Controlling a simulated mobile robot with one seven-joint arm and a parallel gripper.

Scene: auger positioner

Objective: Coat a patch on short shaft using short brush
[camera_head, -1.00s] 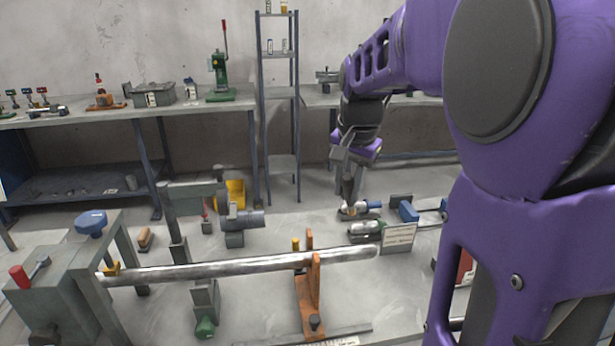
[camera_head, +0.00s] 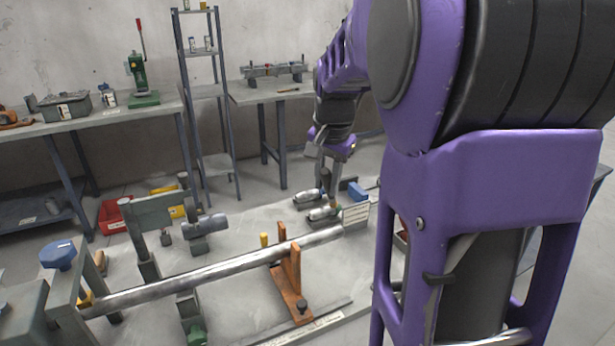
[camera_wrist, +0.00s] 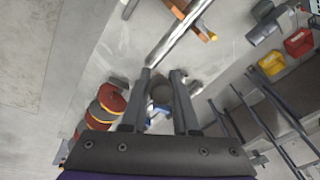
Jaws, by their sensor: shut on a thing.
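My gripper (camera_head: 330,180) points down above the far right of the work area. In the wrist view, my gripper (camera_wrist: 165,90) has its fingers around a dark round thing (camera_wrist: 160,92), seen end-on. It may be the brush's handle; its tip is hidden. A long bright metal shaft (camera_head: 215,270) lies across supports, with an orange bracket (camera_head: 290,280) near its right part. It also shows in the wrist view (camera_wrist: 180,35), ahead of the fingers. A shorter dark grey cylinder (camera_head: 207,225) sits on a stand behind it; I cannot tell which is the short shaft.
Two small metallic cylinders (camera_head: 322,213), a blue block (camera_head: 357,190) and a white sign (camera_head: 356,215) lie near my gripper. Red (camera_head: 113,215) and yellow (camera_head: 167,198) bins stand at the back. A shelf rack (camera_head: 205,110) and workbenches line the wall.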

